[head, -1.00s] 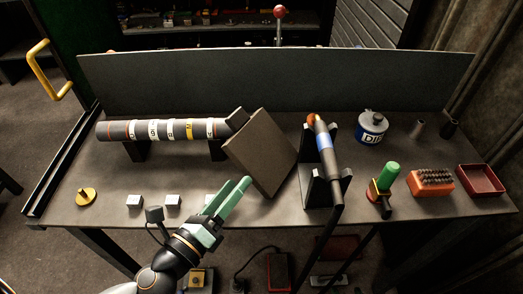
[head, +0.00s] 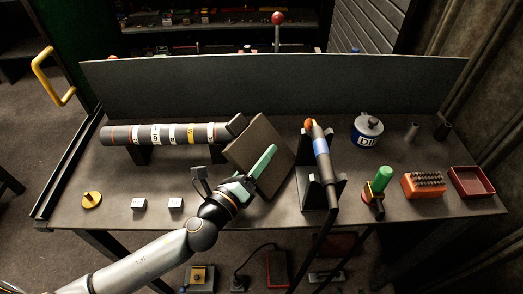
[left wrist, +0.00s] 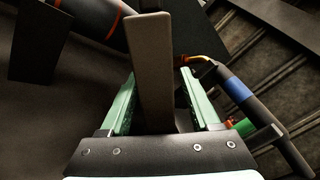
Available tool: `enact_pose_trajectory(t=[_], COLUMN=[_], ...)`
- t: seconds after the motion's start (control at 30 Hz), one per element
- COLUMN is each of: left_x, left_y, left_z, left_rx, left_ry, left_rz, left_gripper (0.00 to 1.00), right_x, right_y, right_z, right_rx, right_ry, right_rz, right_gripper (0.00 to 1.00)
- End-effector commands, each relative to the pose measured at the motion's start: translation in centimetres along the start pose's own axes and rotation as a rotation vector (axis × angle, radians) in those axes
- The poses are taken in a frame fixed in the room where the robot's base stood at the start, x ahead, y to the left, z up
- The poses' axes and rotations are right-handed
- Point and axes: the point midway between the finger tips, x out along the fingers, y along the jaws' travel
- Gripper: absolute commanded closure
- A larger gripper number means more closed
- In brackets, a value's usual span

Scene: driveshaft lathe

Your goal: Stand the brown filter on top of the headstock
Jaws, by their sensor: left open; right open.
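The brown filter (head: 245,150) appears to be the flat brown slab leaning, tilted, at the middle of the bench in the head view. In the left wrist view the slab (left wrist: 153,55) is seen edge-on between my green fingers. My left gripper (head: 262,162) is open, one finger in front of the slab and the other hidden behind it. In the left wrist view the open gripper (left wrist: 158,85) shows gaps beside the slab. A dark block (head: 236,124) at the right end of the banded shaft may be the headstock; I cannot tell. My right gripper is out of view.
The banded shaft (head: 165,134) lies on dark supports behind left. A blue-banded tube (head: 321,148) leans on a black stand close right of the slab. A blue can (head: 367,129), orange bit box (head: 424,185) and red tray (head: 472,181) stand further right.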

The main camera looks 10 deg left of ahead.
Motion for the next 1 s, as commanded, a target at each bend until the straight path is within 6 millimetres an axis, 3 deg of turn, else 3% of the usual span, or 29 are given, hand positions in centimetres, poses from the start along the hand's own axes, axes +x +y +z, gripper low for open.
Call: enact_pose_trajectory(t=[0.3,0.87,1.0], left_x=[0.60,0.57,0.57], left_y=[0.00,0.03,0.04], left_z=[-0.06,-0.04,-0.03], left_rx=[-0.001,0.000,0.000], left_ry=[0.001,0.001,0.001], left_rz=[0.000,0.001,0.001], left_gripper=[0.38,0.99,1.00], right_x=[-0.04,-0.07,-0.07], right_y=[0.03,0.01,0.00], right_z=[-0.04,-0.06,-0.07], right_rx=[0.002,0.002,0.002], right_ry=[0.001,0.000,0.000], right_rz=[0.002,0.001,0.001], right_gripper=[0.40,0.40,0.40])
